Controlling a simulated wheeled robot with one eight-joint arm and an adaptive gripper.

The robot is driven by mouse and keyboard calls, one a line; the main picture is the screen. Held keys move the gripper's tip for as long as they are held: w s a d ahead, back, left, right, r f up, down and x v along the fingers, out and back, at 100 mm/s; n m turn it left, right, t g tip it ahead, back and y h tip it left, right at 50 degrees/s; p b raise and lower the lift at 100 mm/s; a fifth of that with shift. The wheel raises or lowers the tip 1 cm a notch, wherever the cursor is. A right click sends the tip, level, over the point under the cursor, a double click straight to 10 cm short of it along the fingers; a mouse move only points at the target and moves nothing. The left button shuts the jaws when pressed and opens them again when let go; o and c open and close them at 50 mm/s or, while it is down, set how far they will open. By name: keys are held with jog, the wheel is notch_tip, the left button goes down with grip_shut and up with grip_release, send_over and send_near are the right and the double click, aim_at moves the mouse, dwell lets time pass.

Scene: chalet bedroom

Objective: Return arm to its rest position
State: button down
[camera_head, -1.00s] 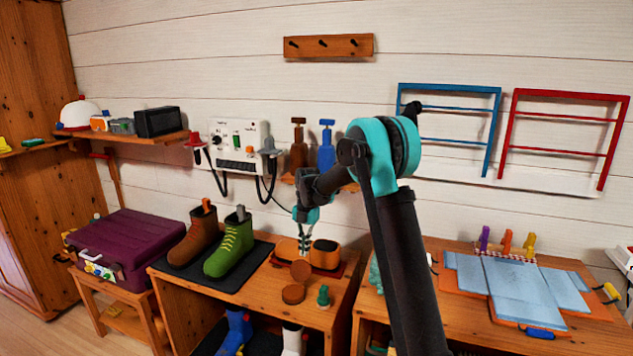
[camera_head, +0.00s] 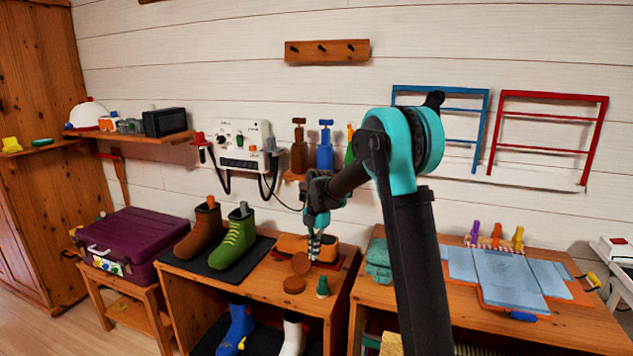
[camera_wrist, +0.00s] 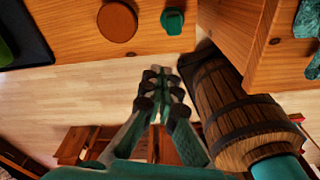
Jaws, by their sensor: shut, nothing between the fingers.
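My arm (camera_head: 405,215) rises from the lower right of the head view, bends at a teal joint and reaches left and down. My gripper (camera_head: 314,254) hangs over the front table, in front of the orange and dark objects there. In the wrist view my gripper (camera_wrist: 160,75) is shut with its fingertips together. Nothing shows between the fingers. Below it in that view is the wooden floor (camera_wrist: 90,95), with the table edge beyond.
The boot table (camera_head: 205,285) holds a brown boot (camera_head: 203,230), a green boot (camera_head: 235,240), round brown discs (camera_head: 294,284) and a green piece (camera_head: 322,287). A right-hand table (camera_head: 570,325) bears blue sheets (camera_head: 510,277). A barrel (camera_wrist: 235,110) stands close right of my gripper in the wrist view.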

jog(key=s+d+m+t, duration=0.1)
jog(key=s+d+m, duration=0.3)
jog(key=s+d+r+m, duration=0.1)
jog(key=s+d+m, duration=0.2)
jog(key=s+m, duration=0.1)
jog(key=s+d+r+m+t, duration=0.1)
jog(key=s+d+m, duration=0.3)
jog(key=s+m, duration=0.1)
jog(key=shift+s+d+t, duration=0.1)
jog(key=shift+d+t, duration=0.2)
jog(key=shift+d, duration=0.05)
jog(key=s+d+f+m+t, duration=0.1)
jog(key=s+d+f+m, duration=0.1)
jog(key=s+d+m, duration=0.2)
jog(key=s+d+f+m+t, duration=0.1)
jog(key=s+d+f+m, duration=0.2)
jog(key=s+m, duration=0.8)
jog(key=s+d, duration=0.1)
jog(key=s, duration=0.2)
jog(key=shift+d+f+t+h, duration=0.15)
jog(key=shift+f+t+h, duration=0.2)
jog(key=shift+t+h, duration=0.05)
